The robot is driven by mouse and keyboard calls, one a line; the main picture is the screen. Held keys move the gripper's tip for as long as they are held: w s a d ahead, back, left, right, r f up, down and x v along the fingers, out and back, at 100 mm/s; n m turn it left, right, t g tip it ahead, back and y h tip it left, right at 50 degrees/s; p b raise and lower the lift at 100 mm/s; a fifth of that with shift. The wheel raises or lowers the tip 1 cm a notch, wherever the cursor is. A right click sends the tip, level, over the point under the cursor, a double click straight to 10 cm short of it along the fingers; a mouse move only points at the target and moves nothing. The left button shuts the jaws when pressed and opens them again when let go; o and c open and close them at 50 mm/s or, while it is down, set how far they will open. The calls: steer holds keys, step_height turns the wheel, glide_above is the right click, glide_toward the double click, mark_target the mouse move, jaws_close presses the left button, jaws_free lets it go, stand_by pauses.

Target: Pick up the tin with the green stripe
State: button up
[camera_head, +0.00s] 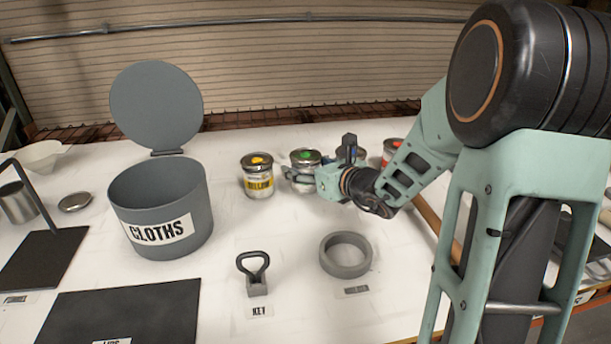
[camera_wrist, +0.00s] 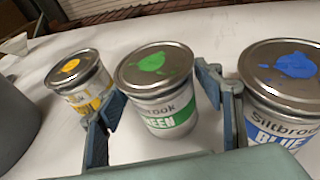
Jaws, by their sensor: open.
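The tin with the green stripe (camera_wrist: 168,118) stands upright in the wrist view, with a green paint daub on its metal lid. In the head view its lid (camera_head: 304,156) shows behind my gripper, which hides much of its body. My gripper (camera_wrist: 160,100) is open, with one finger on the left and one on the right of the green-striped tin. I cannot tell whether either finger touches it. The yellow tin (camera_wrist: 82,82) stands to the left and the blue tin (camera_wrist: 283,95) close on the right, just beyond the right finger.
A grey bin labelled CLOTHS (camera_head: 160,212) stands open at left. A key tool (camera_head: 255,275) and a grey ring (camera_head: 345,255) lie at the front. The white table between them is clear.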

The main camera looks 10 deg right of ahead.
steer(key=shift+c, duration=0.5)
steer(key=c, duration=1)
steer(key=shift+c, duration=0.3)
steer(key=shift+r, duration=0.3)
